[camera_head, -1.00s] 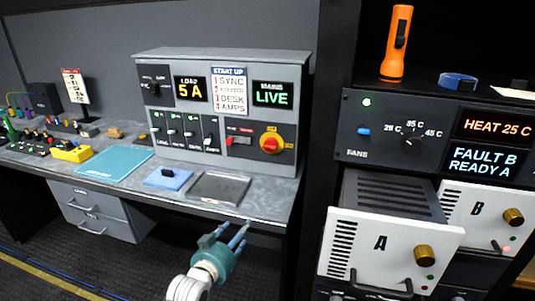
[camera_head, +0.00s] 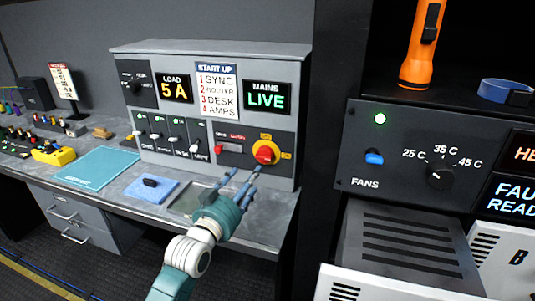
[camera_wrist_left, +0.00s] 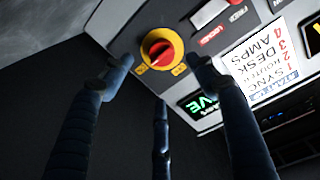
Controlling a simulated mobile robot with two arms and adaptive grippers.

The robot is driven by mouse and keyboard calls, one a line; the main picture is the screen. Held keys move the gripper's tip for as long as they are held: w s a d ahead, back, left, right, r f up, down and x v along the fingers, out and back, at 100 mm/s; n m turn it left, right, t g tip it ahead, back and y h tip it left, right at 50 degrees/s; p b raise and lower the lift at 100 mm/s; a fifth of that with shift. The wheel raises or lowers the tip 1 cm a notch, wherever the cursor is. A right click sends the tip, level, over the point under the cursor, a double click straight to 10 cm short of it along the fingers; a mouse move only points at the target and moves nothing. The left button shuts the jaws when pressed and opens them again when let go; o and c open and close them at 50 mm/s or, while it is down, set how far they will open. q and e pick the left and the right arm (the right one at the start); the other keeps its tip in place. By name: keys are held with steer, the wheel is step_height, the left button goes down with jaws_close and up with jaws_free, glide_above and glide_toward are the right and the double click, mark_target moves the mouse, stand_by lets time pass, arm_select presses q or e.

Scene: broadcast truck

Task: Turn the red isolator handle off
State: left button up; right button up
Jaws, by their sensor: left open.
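The red isolator handle (camera_head: 264,154) sits on a round yellow plate at the lower right of the grey power panel (camera_head: 212,67). In the left wrist view the red handle (camera_wrist_left: 158,52) shows on its yellow disc, ahead of my fingers and between the two outer ones. The MAINS display (camera_head: 265,96) reads LIVE. My left gripper (camera_head: 234,184) is open and empty, its blue fingers pointing up toward the handle from just in front and below. In the wrist view its fingers (camera_wrist_left: 160,85) are spread, with no contact visible. My right gripper is not in view.
A grey tray (camera_head: 184,205) lies on the desk beneath my left gripper. A blue pad (camera_head: 152,191) with a black object and a teal mat (camera_head: 98,168) lie to the left. The rack with the FANS panel (camera_head: 400,178) and an open drawer (camera_head: 408,240) stands to the right.

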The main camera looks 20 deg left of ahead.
mark_target(262, 159)
arm_select(q)
steer(key=w, duration=0.5)
steer(key=w+p, duration=0.1)
steer(key=w, duration=0.2)
steer(key=shift+w+d+r, duration=0.15)
steer(key=shift+w+d, duration=0.15)
steer(key=shift+d, duration=0.1)
steer(key=shift+w+d, duration=0.1)
steer(key=shift+w, duration=0.8)
steer(key=c, duration=1.2)
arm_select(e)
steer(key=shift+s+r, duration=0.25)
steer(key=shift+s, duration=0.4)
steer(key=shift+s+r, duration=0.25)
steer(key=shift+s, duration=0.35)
